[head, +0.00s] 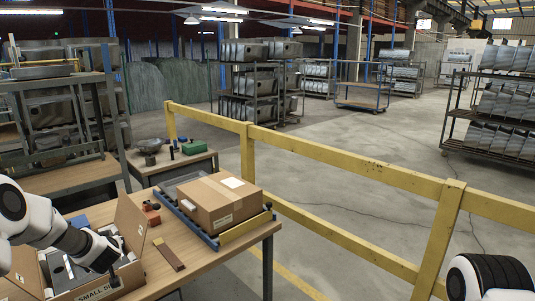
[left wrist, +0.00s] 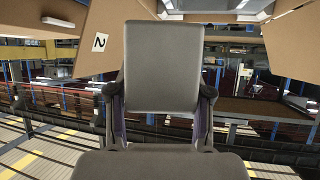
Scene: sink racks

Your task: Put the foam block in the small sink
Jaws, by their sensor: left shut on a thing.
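My left gripper (head: 103,254) reaches in from the left, over an open cardboard box (head: 122,279) whose visible label begins "SMALL S". In the left wrist view a grey foam block (left wrist: 162,62) stands between the two fingers, and the gripper is shut on it. In the head view I cannot clearly make out the block beside the dark gripper. Grey metal surfaces (head: 60,275) show inside the box, partly hidden by my arm; I cannot tell the sink's full outline. My right gripper is not in view; only part of that arm shows at the lower right.
A closed carton (head: 215,205) stands on a roller stand behind the open box. A brown bar (head: 168,254) and a red object (head: 150,211) lie on the workbench (head: 205,272). A yellow railing (head: 335,159) runs behind. The box flap (head: 131,226) stands raised beside the gripper.

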